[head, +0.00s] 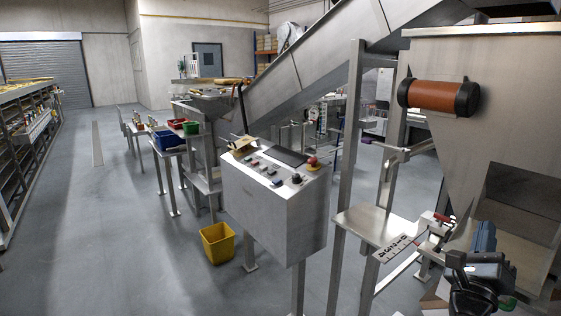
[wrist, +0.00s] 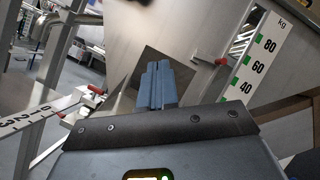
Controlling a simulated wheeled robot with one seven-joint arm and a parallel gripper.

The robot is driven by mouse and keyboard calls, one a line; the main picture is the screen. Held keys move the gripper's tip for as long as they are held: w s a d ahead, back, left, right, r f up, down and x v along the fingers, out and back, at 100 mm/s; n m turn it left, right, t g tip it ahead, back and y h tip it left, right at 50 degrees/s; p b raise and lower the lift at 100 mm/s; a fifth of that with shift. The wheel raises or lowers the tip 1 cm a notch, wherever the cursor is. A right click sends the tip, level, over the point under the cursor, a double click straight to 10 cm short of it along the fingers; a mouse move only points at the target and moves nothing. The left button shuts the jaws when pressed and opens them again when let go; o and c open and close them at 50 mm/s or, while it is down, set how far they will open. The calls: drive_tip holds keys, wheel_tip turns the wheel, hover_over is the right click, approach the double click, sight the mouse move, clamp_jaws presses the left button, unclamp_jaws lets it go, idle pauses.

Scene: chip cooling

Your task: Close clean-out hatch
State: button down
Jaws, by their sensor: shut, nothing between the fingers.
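My gripper (head: 484,238) is at the lower right of the head view, in front of the hopper's lower part. Its blue fingers (wrist: 157,84) are together and hold nothing. The steel hopper (head: 450,120) fills the right side. A darker, roughly rectangular area (head: 525,193) shows low on its face, above a paler sloping surface (head: 518,255). I cannot tell which of these is the hatch panel. In the wrist view a dark panel edge (wrist: 150,58) stands behind my fingertips. Whether they touch it is unclear. A red-tipped handle (wrist: 222,61) sits to the right of the fingers.
A white kg scale with green marks (wrist: 257,55) is at the right of the wrist view. A red-handled clamp (head: 437,218) and a numbered strip (head: 393,250) lie left of my gripper. A control box (head: 270,210) and steel posts stand further left. The aisle floor is clear.

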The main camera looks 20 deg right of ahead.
drive_tip(key=s+a+f+n+t+y, duration=0.3)
drive_tip(key=s+a+n, duration=0.1)
drive_tip(key=a+n, duration=0.25)
drive_tip(key=s+a+f+n+t+y, duration=0.3)
drive_tip(key=s+a+n+y, duration=0.15)
drive_tip(key=n, duration=0.35)
drive_tip(key=s+a+f+n+g+y, duration=0.2)
drive_tip(key=s+a+n+y, duration=0.4)
drive_tip(key=s+a+n, duration=0.3)
drive_tip(key=s+a+f+n+g+y, duration=0.1)
drive_tip(key=s+a+n+y, duration=0.5)
drive_tip(key=s+n, duration=0.8)
drive_tip(key=a+n, duration=0.1)
drive_tip(key=a, duration=0.2)
drive_tip(key=shift+s+a+f+n+g, duration=0.15)
drive_tip(key=shift+a+f+n+g, duration=0.1)
drive_tip(key=shift+f+n+g, duration=0.15)
